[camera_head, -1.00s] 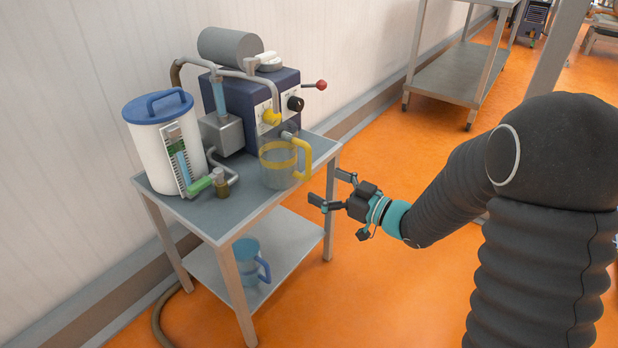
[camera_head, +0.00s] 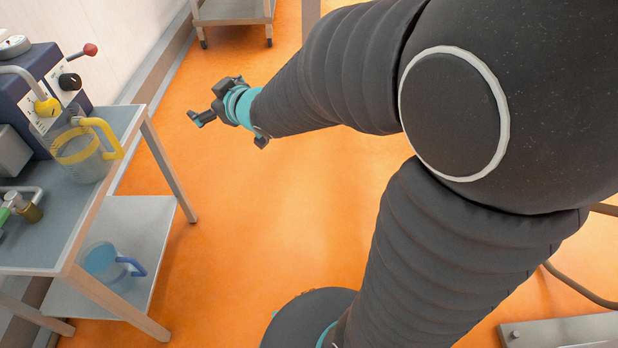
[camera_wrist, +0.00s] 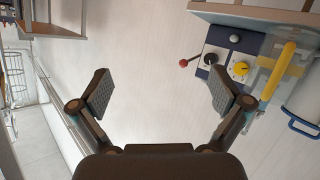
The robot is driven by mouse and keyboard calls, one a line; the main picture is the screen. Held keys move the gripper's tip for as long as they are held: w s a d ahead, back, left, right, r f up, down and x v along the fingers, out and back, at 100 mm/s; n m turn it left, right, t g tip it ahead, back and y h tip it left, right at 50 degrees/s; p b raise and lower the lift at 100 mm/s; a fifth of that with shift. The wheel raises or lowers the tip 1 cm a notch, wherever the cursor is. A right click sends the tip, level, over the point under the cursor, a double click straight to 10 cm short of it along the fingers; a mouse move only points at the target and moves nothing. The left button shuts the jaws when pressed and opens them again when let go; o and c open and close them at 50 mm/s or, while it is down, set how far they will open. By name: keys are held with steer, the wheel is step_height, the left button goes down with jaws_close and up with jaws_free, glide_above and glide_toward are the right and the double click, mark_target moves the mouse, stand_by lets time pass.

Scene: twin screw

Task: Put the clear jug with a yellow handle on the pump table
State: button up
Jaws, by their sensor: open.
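The clear jug with a yellow handle (camera_head: 84,160) stands upright on the pump table (camera_head: 124,122), near its right edge, under the pump's yellow knob. In the wrist view the jug's yellow handle (camera_wrist: 279,70) shows at the right, beyond the right finger. My gripper (camera_head: 203,116) is to the right of the table, over the orange floor, apart from the jug. In the wrist view my gripper (camera_wrist: 162,92) has its two fingers wide apart with nothing between them.
The pump (camera_head: 50,88) with a red-tipped lever stands behind the jug. A jug with a blue handle (camera_head: 104,262) sits on the lower shelf. Another metal table (camera_head: 233,11) stands at the back. Open orange floor lies right of the pump table.

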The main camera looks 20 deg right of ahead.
steer(key=s+d+r+m+g+h, duration=0.25)
steer(key=s+d+m+h, duration=0.3)
steer(key=s+d, duration=0.5)
steer(key=s+f+m+g, duration=0.2)
steer(key=s+g, duration=0.3)
steer(key=s, duration=1.2)
steer(key=shift+s+a+f, duration=0.25)
steer(key=shift+s+f, duration=0.1)
steer(key=shift+f, duration=0.3)
